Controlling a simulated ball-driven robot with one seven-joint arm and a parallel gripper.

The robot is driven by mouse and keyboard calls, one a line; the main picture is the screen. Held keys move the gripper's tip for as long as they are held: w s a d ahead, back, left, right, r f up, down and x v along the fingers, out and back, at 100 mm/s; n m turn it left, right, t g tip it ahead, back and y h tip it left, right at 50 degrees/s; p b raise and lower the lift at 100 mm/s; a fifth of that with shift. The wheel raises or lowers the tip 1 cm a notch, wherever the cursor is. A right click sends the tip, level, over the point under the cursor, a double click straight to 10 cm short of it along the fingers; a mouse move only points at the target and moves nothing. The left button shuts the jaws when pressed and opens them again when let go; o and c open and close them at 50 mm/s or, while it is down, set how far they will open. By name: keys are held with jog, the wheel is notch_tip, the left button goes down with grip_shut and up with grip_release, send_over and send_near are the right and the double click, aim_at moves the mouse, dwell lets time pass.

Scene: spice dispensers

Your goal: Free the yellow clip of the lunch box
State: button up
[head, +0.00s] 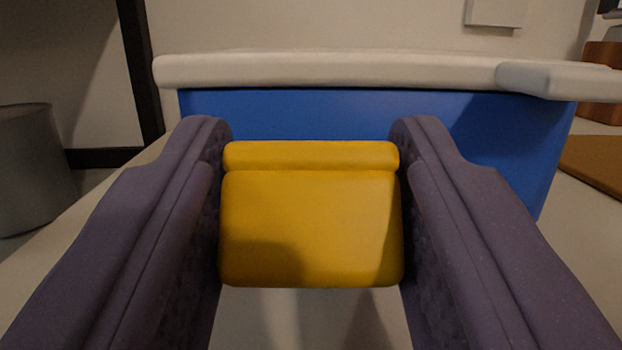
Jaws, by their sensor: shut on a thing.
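The lunch box (300,110) has a blue body and stands upright on a pale surface in the head view. Its whitish lid (330,70) lies along the top, with a light grey tab on the right. The yellow clip (310,225) is in the middle of the picture, in front of the blue wall, with its upper edge below the lid rim. My gripper (311,205) has one purple finger on each side of the clip and is shut on it. Whether the clip touches the box behind it is hidden.
A grey cylindrical bin (30,170) stands at the far left, beyond the pale surface's edge. A brown board (595,165) lies at the right, near a reddish-brown block (602,82). A pale wall with a switch plate (496,12) is behind the box.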

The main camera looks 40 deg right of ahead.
jog(key=shift+a+f+t+h, duration=0.15)
jog(key=shift+f+t+h, duration=0.2)
jog(key=shift+t, duration=0.25)
jog(key=shift+s, duration=0.1)
jog(key=o, duration=1)
jog(key=p+v, duration=0.2)
jog(key=v, duration=0.5)
jog(key=shift+s+a+f+p, duration=0.15)
jog(key=shift+s+a+p, duration=0.1)
jog(key=shift+s+p, duration=0.05)
